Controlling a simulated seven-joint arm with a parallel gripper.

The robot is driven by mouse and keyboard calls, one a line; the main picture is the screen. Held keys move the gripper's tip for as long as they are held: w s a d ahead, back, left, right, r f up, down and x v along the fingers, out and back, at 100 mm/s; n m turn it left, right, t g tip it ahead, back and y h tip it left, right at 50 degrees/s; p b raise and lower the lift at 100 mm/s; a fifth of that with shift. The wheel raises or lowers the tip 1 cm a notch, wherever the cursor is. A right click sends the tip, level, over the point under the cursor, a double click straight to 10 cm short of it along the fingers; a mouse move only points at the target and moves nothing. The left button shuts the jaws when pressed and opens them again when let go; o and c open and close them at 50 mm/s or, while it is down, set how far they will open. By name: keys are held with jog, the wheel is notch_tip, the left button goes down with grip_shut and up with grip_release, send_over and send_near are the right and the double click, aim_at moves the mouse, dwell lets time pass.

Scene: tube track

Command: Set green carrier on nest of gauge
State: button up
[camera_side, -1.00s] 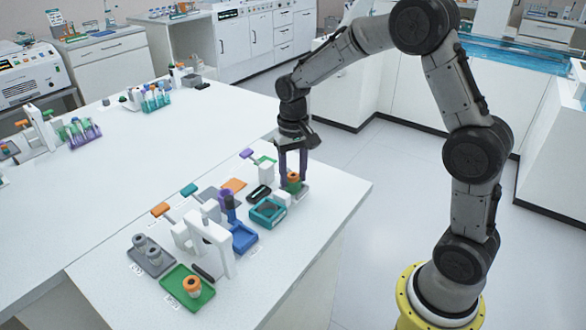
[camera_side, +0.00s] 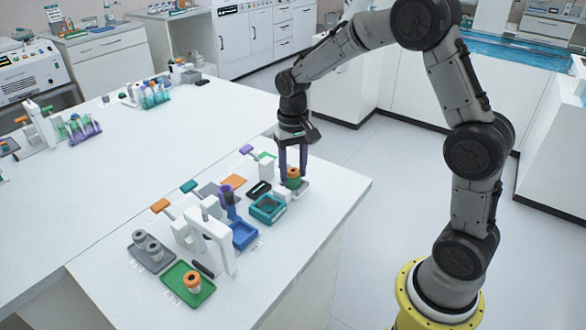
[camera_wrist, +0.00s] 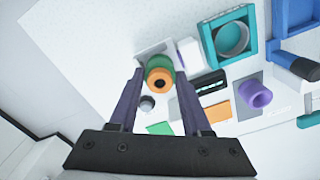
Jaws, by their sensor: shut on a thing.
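The green carrier (camera_side: 293,183) has an orange top with a dark hole. It also shows in the wrist view (camera_wrist: 158,64), between the two purple fingers. My gripper (camera_side: 293,173) points down and is shut on it, near the right end of the row of fixtures. A light grey base (camera_side: 302,188) lies under and beside the carrier; I cannot tell whether they touch. I cannot tell for sure which fixture is the gauge, and its nest is not clearly seen.
Close by are a teal square tray (camera_side: 268,209), a blue tray (camera_side: 244,236), a purple cylinder (camera_wrist: 256,94) and a white arch-shaped stand (camera_side: 212,238). A green tray (camera_side: 206,294) with an orange-topped piece and a grey tray (camera_side: 152,260) stand at the near left. The bench's right corner is clear.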

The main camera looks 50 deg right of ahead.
jog(key=shift+f, duration=0.25)
dwell(0.4)
jog(key=o, duration=1)
jog(key=shift+o, duration=0.6)
jog(key=shift+a, duration=0.1)
notch_tip(320, 180, up, 14)
